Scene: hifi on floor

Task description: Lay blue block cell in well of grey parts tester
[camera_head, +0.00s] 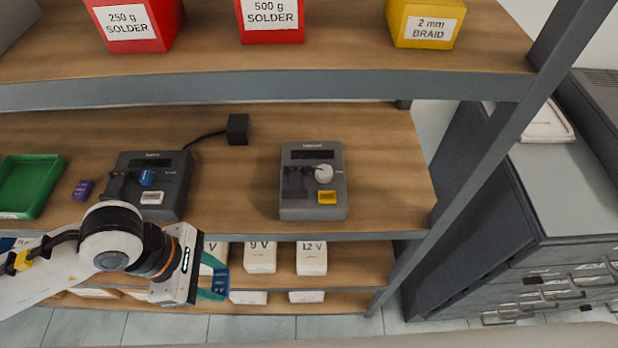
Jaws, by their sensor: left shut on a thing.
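My left gripper (218,283) reaches in from the lower left, in front of the lower shelves. It is shut on a small blue block (222,279), mostly hidden by the hand and fingers. A grey tester (313,211) sits on the middle shelf, up and to the right of the gripper. It has a dark window, a pale round knob, a yellow label and a dark well (293,183) at its left. A darker tester (166,204) with a blue knob and a white label stands further left, behind my left arm. My right gripper is not in view.
A green tray (30,187) and a purple block (83,190) lie at the left of the middle shelf. A black adapter (238,130) sits behind. White boxes (260,257) stand below. The upper shelf edge (270,90) overhangs; a post (482,155) bounds the right.

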